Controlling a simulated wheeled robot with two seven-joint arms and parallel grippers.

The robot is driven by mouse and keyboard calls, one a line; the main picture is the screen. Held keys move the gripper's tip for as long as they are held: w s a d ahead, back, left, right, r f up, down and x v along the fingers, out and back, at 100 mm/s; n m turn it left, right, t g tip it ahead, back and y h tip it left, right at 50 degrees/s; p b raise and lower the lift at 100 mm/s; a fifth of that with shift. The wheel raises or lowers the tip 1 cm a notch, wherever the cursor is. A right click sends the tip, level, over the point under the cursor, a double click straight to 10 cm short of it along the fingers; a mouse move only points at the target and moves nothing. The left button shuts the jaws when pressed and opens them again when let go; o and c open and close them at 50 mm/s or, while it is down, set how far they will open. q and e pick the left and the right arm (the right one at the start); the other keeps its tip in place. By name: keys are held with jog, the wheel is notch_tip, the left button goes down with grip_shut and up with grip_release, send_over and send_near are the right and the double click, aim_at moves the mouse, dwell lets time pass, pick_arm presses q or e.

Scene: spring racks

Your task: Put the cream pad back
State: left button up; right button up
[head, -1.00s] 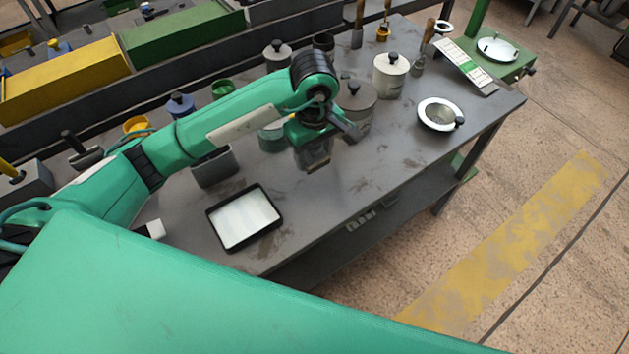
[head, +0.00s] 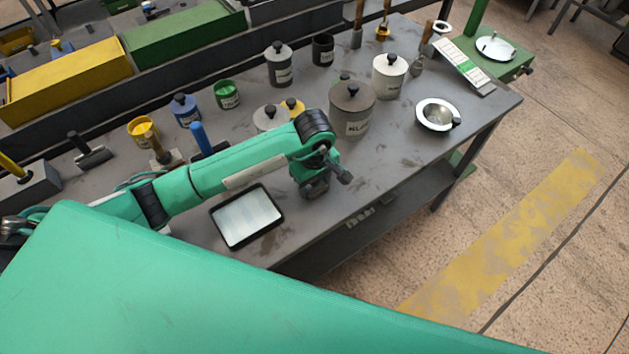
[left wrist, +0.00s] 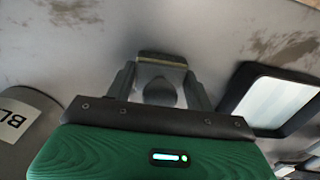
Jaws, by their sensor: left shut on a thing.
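My left gripper (head: 315,190) points down over the front of the bench, right of a black-rimmed tray (head: 249,217) with a whitish, striped inside. In the left wrist view the gripper (left wrist: 163,92) is shut on a grey piece with a rounded knob and a tan-cream strip (left wrist: 162,59) at its far edge, which I take to be the cream pad. The wrist hides it in the head view. The tray also shows at the right of the wrist view (left wrist: 230,95). My right gripper is out of view.
A large grey lidded canister (head: 352,108) stands close behind the gripper. The front right bench top is bare.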

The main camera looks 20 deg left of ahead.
pick_arm(q)
jog(key=shift+f, duration=0.1)
jog(key=shift+f, duration=0.1)
jog(key=o, duration=0.9)
